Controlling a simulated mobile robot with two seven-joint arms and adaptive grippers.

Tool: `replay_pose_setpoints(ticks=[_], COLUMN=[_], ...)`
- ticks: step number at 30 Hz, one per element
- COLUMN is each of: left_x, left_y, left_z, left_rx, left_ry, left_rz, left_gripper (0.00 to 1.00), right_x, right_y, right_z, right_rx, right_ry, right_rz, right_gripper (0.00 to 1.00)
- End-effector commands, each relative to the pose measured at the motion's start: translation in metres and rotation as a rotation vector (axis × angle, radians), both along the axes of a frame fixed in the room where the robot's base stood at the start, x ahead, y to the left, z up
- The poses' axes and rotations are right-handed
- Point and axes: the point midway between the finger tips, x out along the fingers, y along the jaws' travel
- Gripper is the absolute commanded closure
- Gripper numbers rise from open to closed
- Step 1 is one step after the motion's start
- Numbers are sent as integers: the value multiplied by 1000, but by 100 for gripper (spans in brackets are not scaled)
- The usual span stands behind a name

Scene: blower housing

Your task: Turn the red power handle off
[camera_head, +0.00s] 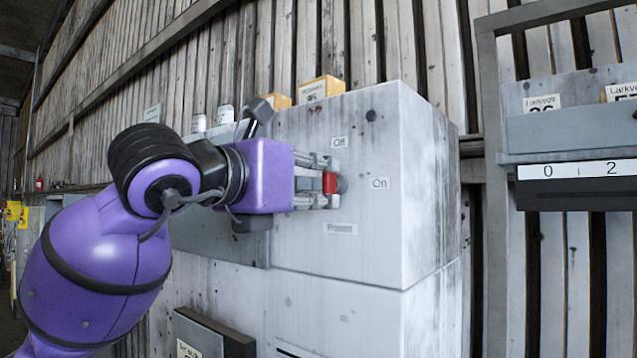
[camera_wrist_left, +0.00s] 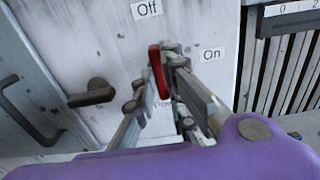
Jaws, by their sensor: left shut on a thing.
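The red power handle (camera_head: 329,182) is on the front of a worn white cabinet (camera_head: 300,245). An "Off" label (camera_head: 339,142) is above it and an "On" label (camera_head: 379,183) is to its right. My left gripper (camera_head: 331,183) reaches in from the left, with its fingers around the handle, shut on it. In the left wrist view the red handle (camera_wrist_left: 157,72) stands roughly upright between the fingertips (camera_wrist_left: 160,73), its upper end towards the "Off" label (camera_wrist_left: 147,9). The fingers partly hide the handle and its base. My right gripper is not in view.
A "Power" label (camera_head: 341,229) is below the handle. Yellow boxes (camera_head: 321,88) stand on top of the cabinet. In the left wrist view a dark door handle (camera_wrist_left: 92,93) is at left. A grey-framed shelf unit (camera_head: 575,130) is at right.

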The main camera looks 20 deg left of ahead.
Motion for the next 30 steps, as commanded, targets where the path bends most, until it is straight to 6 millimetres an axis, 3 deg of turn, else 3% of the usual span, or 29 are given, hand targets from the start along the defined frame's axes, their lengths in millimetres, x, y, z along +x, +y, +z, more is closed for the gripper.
replay_pose_setpoints(ticks=[14,15,19,30], left_x=[0,0,0,-4], left_y=[0,0,0,2], left_z=[0,0,0,0], left_rx=[-15,-15,-14,-13], left_ry=[5,5,4,4], left_rz=[0,0,0,0], left_gripper=[100,87,70,70], right_x=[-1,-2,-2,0], right_y=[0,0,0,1], right_z=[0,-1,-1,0], right_rx=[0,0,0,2], right_ry=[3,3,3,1], right_rz=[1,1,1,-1], right_gripper=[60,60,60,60])
